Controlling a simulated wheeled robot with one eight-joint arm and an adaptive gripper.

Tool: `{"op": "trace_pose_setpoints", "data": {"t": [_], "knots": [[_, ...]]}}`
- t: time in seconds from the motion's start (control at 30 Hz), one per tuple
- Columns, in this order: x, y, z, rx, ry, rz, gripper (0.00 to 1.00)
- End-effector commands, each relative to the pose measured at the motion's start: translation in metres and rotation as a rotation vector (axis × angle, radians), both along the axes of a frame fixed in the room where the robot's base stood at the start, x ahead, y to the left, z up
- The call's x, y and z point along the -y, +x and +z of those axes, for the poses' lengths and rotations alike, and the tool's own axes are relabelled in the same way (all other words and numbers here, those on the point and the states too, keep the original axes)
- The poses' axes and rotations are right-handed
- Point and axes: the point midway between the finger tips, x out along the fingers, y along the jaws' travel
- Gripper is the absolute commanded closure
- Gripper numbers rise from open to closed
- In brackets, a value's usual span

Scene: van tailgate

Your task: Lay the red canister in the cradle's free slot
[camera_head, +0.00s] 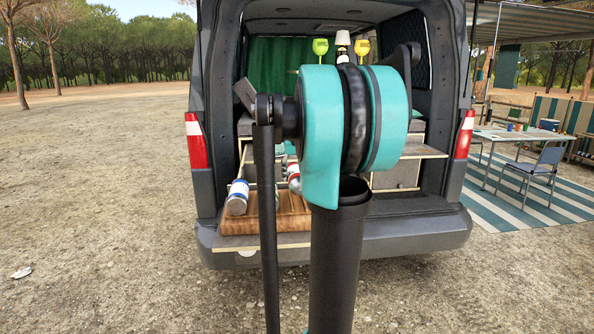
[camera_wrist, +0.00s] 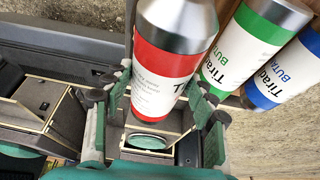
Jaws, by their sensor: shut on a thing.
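The red canister (camera_wrist: 160,78), silver with a red-and-white label, is between the fingers of my gripper (camera_wrist: 160,98) in the wrist view. The gripper is shut on it. A green-labelled canister (camera_wrist: 243,50) and a blue-labelled canister (camera_wrist: 290,75) lie side by side just to its right. In the head view the blue canister (camera_head: 237,197) lies at the left of the wooden cradle (camera_head: 292,218) on the tailgate. A bit of the red canister (camera_head: 293,179) shows beside my arm, which hides my gripper and much of the cradle. The free slot is not clearly visible.
The van's rear bumper (camera_head: 400,236) runs below the cradle. A drawer unit (camera_head: 396,176) stands inside the van at right. A camp table (camera_head: 515,135) and chair stand far right. Open gravel lies at left.

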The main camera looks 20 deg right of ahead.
Motion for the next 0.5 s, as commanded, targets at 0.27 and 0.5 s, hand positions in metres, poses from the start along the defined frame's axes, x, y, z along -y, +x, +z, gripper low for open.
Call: {"op": "trace_pose_setpoints", "data": {"t": [0.27,0.5], "knots": [[0.000,0.000,-0.015,0.000,0.000,0.000,0.85],[0.000,0.000,-0.028,0.000,0.000,0.000,0.85]]}}
